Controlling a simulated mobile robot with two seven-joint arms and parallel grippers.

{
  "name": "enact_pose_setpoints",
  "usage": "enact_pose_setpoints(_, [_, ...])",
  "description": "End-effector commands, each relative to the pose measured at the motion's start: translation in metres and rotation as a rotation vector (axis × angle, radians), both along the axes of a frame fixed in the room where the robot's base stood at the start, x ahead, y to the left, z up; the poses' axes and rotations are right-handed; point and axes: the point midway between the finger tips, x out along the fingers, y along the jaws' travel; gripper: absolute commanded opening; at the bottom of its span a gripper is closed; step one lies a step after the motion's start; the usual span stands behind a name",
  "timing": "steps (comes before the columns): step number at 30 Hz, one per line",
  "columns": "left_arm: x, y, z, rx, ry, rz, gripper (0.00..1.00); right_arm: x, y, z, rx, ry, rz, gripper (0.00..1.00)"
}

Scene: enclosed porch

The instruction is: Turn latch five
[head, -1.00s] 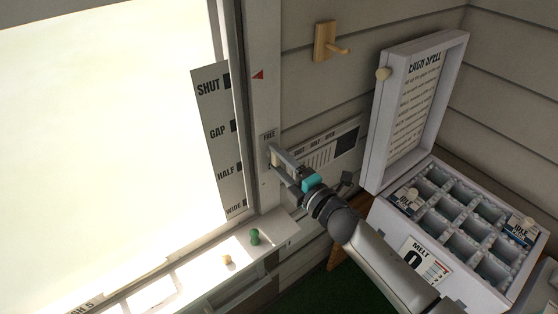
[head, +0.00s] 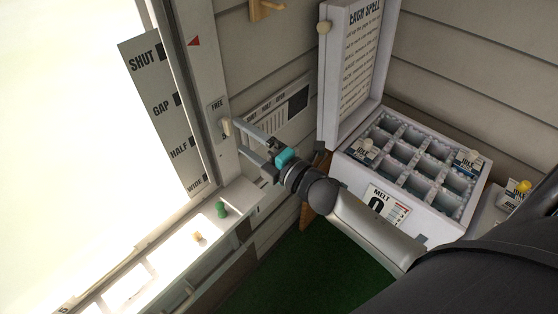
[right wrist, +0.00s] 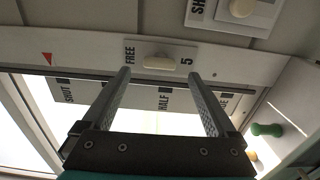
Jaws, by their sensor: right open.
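Latch five is a cream oblong knob on the white window frame, beside the labels "FREE" and "5" in the right wrist view (right wrist: 160,62). It lies lengthwise along the frame there. In the head view the latch (head: 227,127) sits just under the "FREE" label. My right gripper (head: 236,137) is open and empty, facing the latch. In the right wrist view its two fingertips (right wrist: 158,74) stand on either side of the knob, apart from it; the exact depth is hard to tell. My left gripper is not in view.
A window scale (head: 160,105) reads SHUT, GAP, HALF, WIDE. The sill (head: 185,255) holds a green peg (head: 221,209) and a cream peg (head: 197,237). A white compartment box (head: 350,172) with raised lid stands right of the gripper. A wooden hook (head: 265,8) is above.

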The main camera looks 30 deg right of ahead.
Motion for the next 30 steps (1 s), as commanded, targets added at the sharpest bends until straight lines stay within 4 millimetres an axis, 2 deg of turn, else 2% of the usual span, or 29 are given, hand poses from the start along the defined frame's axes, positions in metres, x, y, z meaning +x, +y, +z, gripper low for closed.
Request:
enact_pose_setpoints(9, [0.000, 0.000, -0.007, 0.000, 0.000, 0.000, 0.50, -0.048, -0.017, -0.002, -0.002, 0.002, 0.001, 0.93])
enact_pose_setpoints(18, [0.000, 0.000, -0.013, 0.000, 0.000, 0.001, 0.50, -0.085, -0.031, -0.001, 0.000, 0.001, 0.000, 0.93])
enact_pose_setpoints(24, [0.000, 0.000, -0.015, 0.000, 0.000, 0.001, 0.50, -0.097, -0.035, 0.000, -0.002, -0.001, 0.001, 0.93])
enact_pose_setpoints(30, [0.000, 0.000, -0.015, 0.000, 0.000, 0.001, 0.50, -0.099, -0.036, 0.000, -0.002, -0.002, 0.001, 0.93])
